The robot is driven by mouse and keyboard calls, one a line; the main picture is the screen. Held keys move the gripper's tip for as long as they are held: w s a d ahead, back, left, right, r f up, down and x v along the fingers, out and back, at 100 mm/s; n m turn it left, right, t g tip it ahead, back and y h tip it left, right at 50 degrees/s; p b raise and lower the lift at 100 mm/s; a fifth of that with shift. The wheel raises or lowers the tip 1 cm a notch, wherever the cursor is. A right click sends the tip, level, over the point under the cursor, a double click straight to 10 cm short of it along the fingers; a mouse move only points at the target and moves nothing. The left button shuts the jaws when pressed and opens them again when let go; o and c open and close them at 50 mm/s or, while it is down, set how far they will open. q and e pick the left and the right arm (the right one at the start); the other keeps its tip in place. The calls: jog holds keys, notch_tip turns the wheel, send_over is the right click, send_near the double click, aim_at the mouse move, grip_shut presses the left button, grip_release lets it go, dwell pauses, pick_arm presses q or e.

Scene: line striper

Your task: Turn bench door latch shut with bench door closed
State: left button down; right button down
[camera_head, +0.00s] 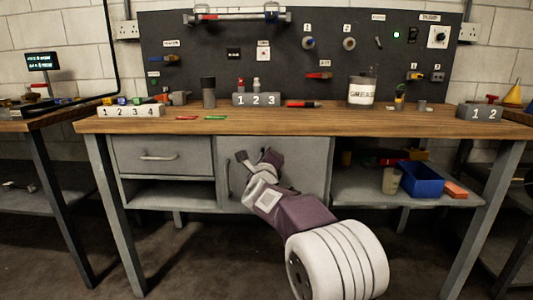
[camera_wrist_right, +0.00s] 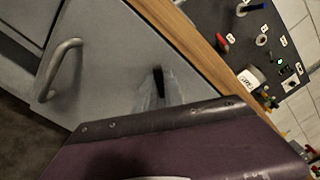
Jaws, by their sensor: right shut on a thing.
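The grey bench door (camera_head: 310,165) is in the middle under the worktop and looks closed, flush with the bench front. Its bar handle (camera_wrist_right: 60,70) is near the door's edge in the right wrist view, clear of my gripper. My right gripper (camera_head: 246,161) is at the upper left part of the door, shut on the door latch. A small dark piece that looks like the latch (camera_wrist_right: 158,78) shows at the fingertips in the right wrist view. My arm and jaws hide most of the latch, so its exact angle cannot be told. My left gripper is out of view.
A closed drawer (camera_head: 165,158) is left of the door, above an open shelf. The right shelf (camera_head: 350,190) holds a blue bin (camera_head: 421,180) and a cup. The wooden worktop (camera_head: 270,123) overhangs my right gripper and carries numbered blocks and a grease tub (camera_head: 361,92).

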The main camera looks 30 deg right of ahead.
jog(key=shift+f+n+p, duration=0.2)
jog(key=shift+n+p, duration=1.1)
jog(key=shift+n, duration=2.2)
jog(key=c, duration=1.4)
grip_release()
jog(key=shift+c, duration=0.2)
